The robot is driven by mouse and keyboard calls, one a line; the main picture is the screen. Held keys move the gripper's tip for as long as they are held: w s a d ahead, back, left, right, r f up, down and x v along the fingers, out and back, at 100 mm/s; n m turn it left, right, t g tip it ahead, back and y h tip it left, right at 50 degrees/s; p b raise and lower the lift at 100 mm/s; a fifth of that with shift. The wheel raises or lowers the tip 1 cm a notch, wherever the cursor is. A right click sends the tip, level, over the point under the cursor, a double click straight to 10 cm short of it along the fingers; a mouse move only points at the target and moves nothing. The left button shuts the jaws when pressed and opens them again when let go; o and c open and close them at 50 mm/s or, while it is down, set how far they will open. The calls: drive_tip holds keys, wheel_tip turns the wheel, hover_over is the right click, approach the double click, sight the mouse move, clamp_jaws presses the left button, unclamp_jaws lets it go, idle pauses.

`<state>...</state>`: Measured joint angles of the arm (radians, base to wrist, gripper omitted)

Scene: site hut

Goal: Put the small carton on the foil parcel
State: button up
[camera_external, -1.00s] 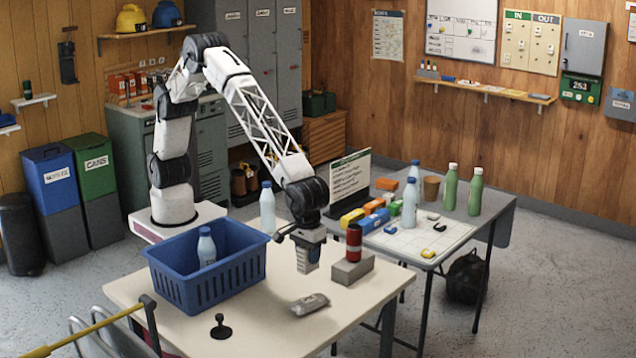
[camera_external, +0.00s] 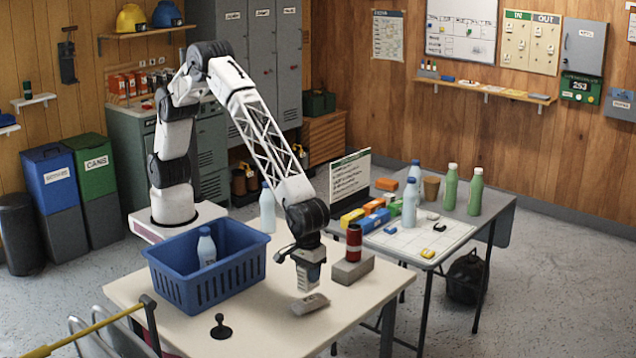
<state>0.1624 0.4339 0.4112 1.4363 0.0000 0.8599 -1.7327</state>
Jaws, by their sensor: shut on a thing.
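The foil parcel (camera_external: 311,304) is a small silvery-grey packet lying on the near cream table. My gripper (camera_external: 308,284) points straight down directly over it. The gripper is shut on the small carton (camera_external: 308,287), a pale grey-white piece at the fingertips, mostly hidden by the fingers. The carton's underside is at or just above the top of the parcel; I cannot tell whether they touch.
A blue crate (camera_external: 172,283) holding a bottle stands left of my gripper. A grey block (camera_external: 352,270) and a red and black can (camera_external: 354,243) stand close on the right. A black stamp-like object (camera_external: 221,328) is near the front. The near table's front right is clear.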

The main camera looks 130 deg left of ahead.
sight(308, 284)
drive_tip(key=shift+f, duration=1.85)
drive_tip(key=shift+f, duration=0.1)
drive_tip(key=o, duration=0.9)
wheel_tip(308, 284, up, 12)
drive_tip(key=shift+r, duration=0.1)
